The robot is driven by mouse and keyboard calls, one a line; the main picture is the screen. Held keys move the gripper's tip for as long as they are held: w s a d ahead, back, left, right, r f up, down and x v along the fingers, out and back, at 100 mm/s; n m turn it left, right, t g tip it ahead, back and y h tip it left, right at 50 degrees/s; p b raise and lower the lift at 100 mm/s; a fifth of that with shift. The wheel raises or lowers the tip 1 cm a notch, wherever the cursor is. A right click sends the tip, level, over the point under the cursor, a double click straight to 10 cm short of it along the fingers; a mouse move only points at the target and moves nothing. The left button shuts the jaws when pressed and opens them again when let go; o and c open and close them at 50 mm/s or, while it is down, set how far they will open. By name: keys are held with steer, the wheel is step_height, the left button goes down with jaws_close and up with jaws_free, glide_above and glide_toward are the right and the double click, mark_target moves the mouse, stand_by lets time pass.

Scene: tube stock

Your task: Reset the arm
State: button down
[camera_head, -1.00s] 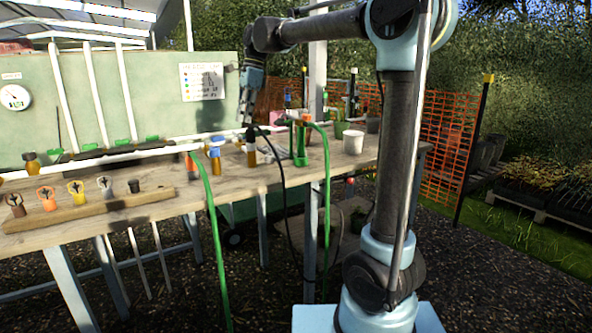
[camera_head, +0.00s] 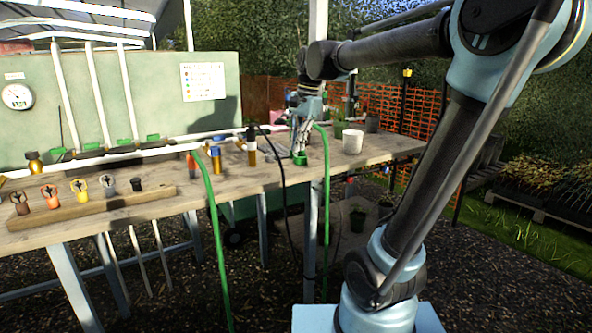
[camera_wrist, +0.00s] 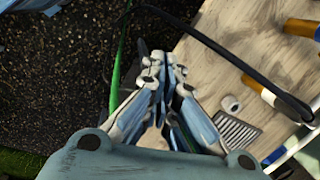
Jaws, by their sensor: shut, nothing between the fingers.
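My gripper (camera_head: 297,148) is shut and empty. In the head view it points down over the right half of the wooden bench (camera_head: 232,187), in front of or close above a small green holder (camera_head: 300,159); I cannot tell whether they touch. In the wrist view the fingertips (camera_wrist: 164,62) meet, with dark ground to the left and the bench top (camera_wrist: 222,38) to the right. My arm reaches in from the right of the head view, bent at the elbow.
An amber bottle (camera_head: 251,152) with a dark cap and a white pot (camera_head: 352,141) stand near my gripper. A green hose (camera_head: 214,225) and a black cable (camera_head: 283,205) hang over the front edge. A wooden rack (camera_head: 95,212) of coloured clips lies left.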

steer(key=s+d+f+n+t+h, duration=0.1)
steer(key=s+d+f+n, duration=0.3)
steer(key=s+d+f, duration=0.5)
steer(key=s+d+f+n+h, duration=0.1)
steer(key=s+d+f+n, duration=0.3)
steer(key=s+d+f, duration=0.5)
step_height(320, 180, down, 6)
steer(key=shift+s+d+f+t, duration=0.1)
steer(key=shift+s+d+t, duration=0.05)
steer(key=shift+s+t, duration=0.3)
